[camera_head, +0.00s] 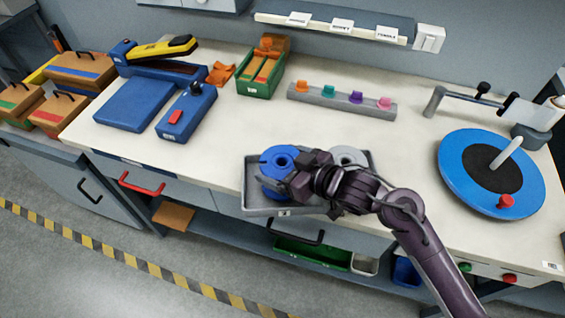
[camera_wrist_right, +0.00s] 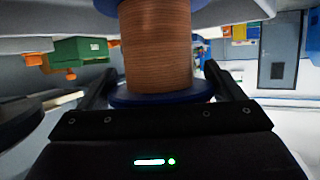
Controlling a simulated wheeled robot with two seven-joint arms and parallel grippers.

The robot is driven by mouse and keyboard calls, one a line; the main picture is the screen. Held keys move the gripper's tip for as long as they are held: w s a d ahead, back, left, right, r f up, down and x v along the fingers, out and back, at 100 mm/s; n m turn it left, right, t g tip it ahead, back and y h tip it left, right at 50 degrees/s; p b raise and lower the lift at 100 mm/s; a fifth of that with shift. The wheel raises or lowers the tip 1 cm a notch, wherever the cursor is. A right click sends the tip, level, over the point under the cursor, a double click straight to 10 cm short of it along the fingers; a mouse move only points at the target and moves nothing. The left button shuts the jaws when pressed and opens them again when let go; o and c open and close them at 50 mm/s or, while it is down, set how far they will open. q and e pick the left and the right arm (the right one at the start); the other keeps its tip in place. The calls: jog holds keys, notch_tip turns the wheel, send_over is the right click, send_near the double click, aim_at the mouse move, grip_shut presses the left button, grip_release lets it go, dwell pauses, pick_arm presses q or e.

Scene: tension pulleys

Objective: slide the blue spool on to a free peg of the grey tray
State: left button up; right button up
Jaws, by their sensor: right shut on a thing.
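The grey tray (camera_head: 258,211) sits at the front edge of the bench. The blue spool (camera_head: 278,158) is over its left half, with its blue top ring and centre hole showing. My right gripper (camera_head: 293,174) reaches in from the right and is shut on the spool. In the right wrist view the spool's copper-brown winding (camera_wrist_right: 155,45) stands between the fingers, above a blue flange (camera_wrist_right: 160,97). A pale grey spool (camera_head: 348,155) is at the tray's right, partly behind my arm. The pegs are hidden, and I cannot tell whether the blue spool is around one.
A turntable (camera_head: 455,165) with a blue rim stands to the right. A grey rail (camera_head: 340,101) with several coloured knobs lies behind the tray. A blue device (camera_head: 187,111) and a green bin (camera_head: 262,80) stand left and behind. Bare bench lies between the tray and these.

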jog(key=shift+a+f, duration=0.1)
dwell(0.5)
jog(key=shift+s+f+b, duration=0.1)
jog(key=shift+f+b, duration=0.25)
jog(key=shift+f, duration=0.05)
jog(key=shift+s+a+f, duration=0.15)
jog(key=shift+s+f, duration=0.1)
jog(key=shift+f, duration=0.15)
jog(key=o, duration=1.3)
jog(key=shift+w+f, duration=0.1)
